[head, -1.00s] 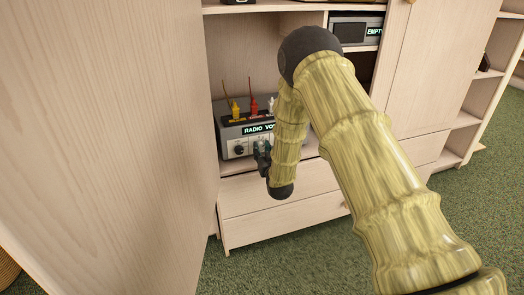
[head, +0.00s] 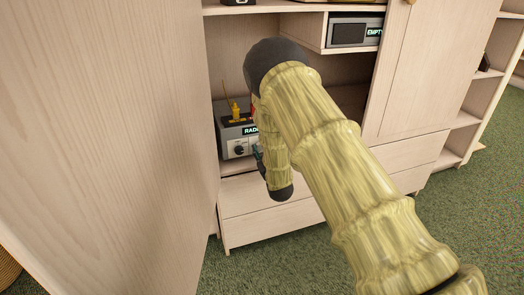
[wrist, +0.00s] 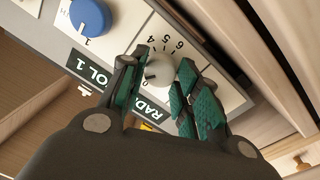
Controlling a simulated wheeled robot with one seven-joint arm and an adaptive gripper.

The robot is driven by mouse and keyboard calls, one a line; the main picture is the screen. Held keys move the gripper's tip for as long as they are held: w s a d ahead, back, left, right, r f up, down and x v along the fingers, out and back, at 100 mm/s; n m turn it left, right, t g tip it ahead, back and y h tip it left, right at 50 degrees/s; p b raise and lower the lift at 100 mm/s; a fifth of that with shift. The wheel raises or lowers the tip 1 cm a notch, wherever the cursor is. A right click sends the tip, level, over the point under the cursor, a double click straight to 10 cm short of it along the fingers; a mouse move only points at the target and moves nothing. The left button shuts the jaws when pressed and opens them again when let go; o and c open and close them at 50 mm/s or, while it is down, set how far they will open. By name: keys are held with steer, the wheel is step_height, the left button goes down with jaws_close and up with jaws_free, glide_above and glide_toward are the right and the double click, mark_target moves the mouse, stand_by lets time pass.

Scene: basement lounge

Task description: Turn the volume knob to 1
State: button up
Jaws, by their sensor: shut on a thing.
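A grey radio unit (head: 225,130) stands in the open cabinet, its front partly hidden by my arm in the head view. My gripper (wrist: 164,66) is shut on this knob, with green pads on either side. A display (wrist: 88,68) reads "VOL 1" in its visible part; the gripper hides some of its text. In the head view my arm mostly hides the gripper.
A blue knob (wrist: 90,17) sits on the same panel beside the white one. A cabinet door (head: 110,140) is close on the left, drawers (head: 285,222) lie below, and a shelf box (head: 350,33) is above.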

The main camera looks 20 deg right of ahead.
steer(key=shift+n, duration=0.4)
steer(key=o, duration=1)
steer(key=s, duration=1.2)
steer(key=shift+a+f, duration=0.1)
steer(key=shift+f, duration=0.1)
